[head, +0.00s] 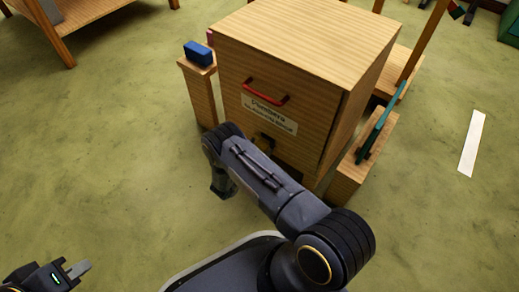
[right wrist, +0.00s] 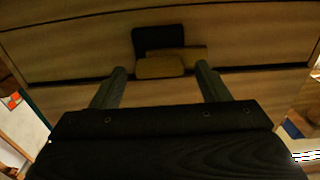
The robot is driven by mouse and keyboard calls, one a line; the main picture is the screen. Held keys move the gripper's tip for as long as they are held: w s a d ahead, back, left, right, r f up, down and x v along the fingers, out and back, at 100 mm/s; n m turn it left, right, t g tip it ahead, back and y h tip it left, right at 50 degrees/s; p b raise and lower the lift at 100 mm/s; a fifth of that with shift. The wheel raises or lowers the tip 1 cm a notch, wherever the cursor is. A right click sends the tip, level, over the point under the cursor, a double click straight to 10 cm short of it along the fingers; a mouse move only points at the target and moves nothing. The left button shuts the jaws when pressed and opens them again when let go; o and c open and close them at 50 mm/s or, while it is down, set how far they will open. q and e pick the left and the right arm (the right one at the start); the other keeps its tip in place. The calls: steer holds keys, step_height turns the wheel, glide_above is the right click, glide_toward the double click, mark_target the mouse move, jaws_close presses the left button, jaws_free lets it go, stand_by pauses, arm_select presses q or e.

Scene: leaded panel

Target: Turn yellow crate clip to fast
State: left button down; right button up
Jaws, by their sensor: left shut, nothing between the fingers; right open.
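The wooden crate (head: 300,60) stands in the middle of the head view, with a red handle (head: 265,92) and a printed label on its front. The dull yellow clip (head: 264,141) is low on that front, partly hidden behind my right arm. In the right wrist view the clip (right wrist: 160,67) is a yellow piece lying crosswise against a black block (right wrist: 158,38). My right gripper (right wrist: 162,80) is open, its fingers apart on either side of the clip's lower part in that picture; contact cannot be told. My left gripper (head: 78,270) is shut and empty, far from the crate.
A wooden post with a blue block (head: 199,53) stands left of the crate. A low wooden stand (head: 350,178) with a teal piece (head: 380,122) is at its right.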

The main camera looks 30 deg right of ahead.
steer(key=shift+w+d, duration=0.15)
steer(key=shift+d, duration=0.2)
steer(key=c, duration=1)
